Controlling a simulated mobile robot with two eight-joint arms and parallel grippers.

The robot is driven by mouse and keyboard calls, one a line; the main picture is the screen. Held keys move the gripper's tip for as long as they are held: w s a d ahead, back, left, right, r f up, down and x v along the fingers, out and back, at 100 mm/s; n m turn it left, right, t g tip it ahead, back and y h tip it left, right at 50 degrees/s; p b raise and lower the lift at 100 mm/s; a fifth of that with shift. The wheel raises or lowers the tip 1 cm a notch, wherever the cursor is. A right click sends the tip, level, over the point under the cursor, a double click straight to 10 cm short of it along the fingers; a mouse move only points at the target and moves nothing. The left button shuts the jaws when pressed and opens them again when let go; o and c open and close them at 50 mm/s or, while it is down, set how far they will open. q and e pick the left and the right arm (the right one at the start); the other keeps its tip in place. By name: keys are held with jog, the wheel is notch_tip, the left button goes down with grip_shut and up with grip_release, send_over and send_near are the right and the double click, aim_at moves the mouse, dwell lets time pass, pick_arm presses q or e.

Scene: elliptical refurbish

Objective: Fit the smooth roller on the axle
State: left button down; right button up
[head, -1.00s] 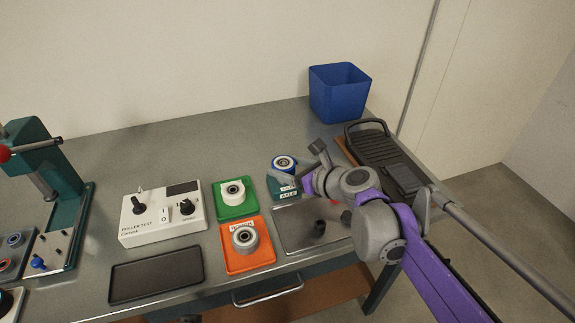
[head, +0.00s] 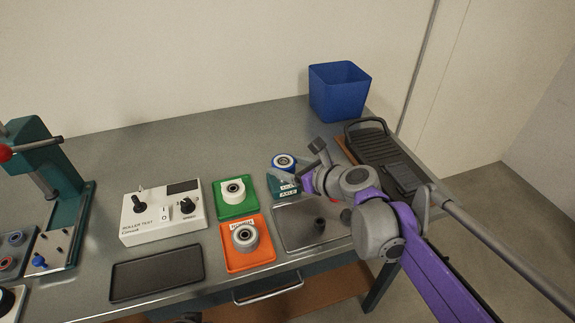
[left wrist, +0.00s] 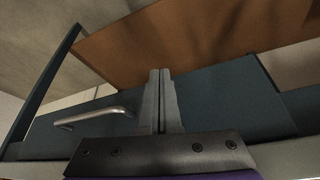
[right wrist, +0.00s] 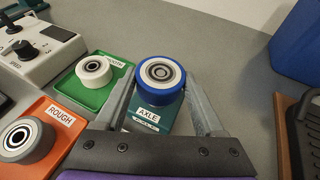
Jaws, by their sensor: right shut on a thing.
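The smooth roller is probably the white roller (head: 233,190) on the green tray (head: 236,210); the tray's label is partly hidden and ends in "OOTH". The tray and white roller (right wrist: 94,70) also show in the right wrist view. A blue-rimmed roller with a white face (right wrist: 160,76) sits at the teal stand labelled AXLE (right wrist: 148,118); the axle itself is hidden. My right gripper (right wrist: 160,88) is shut on this blue-rimmed roller, a finger on each side. My left gripper (left wrist: 160,75) is shut and empty, pointing at the bench's front.
A grey roller (head: 245,236) sits on the orange tray labelled ROUGH (head: 262,257). A grey tray with a small dark part (head: 319,226) lies right of it. A roller tester (head: 150,225), empty black tray (head: 155,275) and teal press (head: 65,200) stand left. A blue bin (head: 338,100) stands behind.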

jog(key=shift+f, duration=0.55)
dwell(0.6)
jog(key=o, duration=1.2)
jog(key=p+v, duration=0.5)
jog(key=v, duration=0.6)
jog(key=shift+s, duration=0.1)
